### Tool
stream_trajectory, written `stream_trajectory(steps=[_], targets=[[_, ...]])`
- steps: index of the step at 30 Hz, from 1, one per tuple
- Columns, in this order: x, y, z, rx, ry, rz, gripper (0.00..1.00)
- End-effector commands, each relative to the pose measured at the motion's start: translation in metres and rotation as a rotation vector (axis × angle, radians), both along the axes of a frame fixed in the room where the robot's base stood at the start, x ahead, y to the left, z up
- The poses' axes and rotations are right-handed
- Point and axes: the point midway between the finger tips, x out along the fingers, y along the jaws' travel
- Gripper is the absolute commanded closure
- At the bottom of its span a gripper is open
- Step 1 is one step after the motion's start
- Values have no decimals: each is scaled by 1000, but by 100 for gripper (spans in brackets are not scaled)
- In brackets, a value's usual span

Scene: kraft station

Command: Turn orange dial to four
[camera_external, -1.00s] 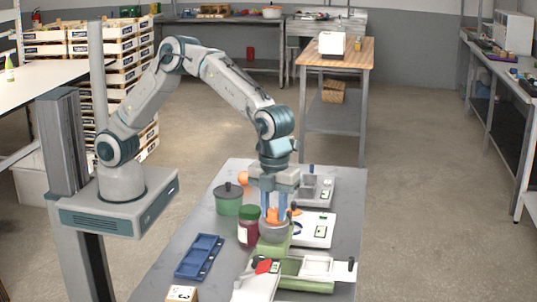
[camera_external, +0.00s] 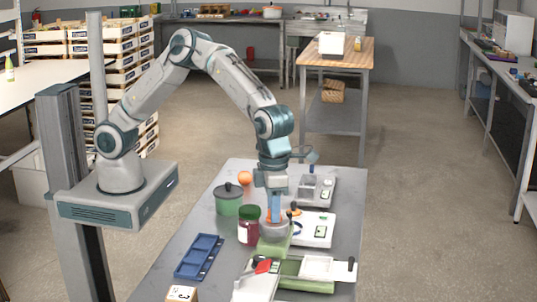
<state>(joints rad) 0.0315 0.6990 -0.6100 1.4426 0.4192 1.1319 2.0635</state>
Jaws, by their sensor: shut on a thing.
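The orange dial (camera_external: 269,216) sits on top of a round grey part of a small device with a green base (camera_external: 272,247) on the grey table. Only a sliver of the dial shows beside the fingers. My gripper (camera_external: 275,211) points straight down and is shut on the orange dial, with its fingers seen nearly edge-on, one in front of the other. The dial's markings are too small or hidden to read, so I cannot tell which number it points at.
A dark red jar with a green lid (camera_external: 248,227) stands close left of the device. A green lidded pot (camera_external: 229,200), an orange ball (camera_external: 244,178) and a blue tray (camera_external: 199,257) are further left. White scales (camera_external: 318,229) lie to the right.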

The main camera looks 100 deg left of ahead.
Motion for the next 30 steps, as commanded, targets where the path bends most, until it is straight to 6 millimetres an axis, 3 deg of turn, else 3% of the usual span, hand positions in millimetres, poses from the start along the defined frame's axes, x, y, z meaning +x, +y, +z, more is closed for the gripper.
stream_trajectory(steps=[30], targets=[[1,2,1,0,-3,-890,94]])
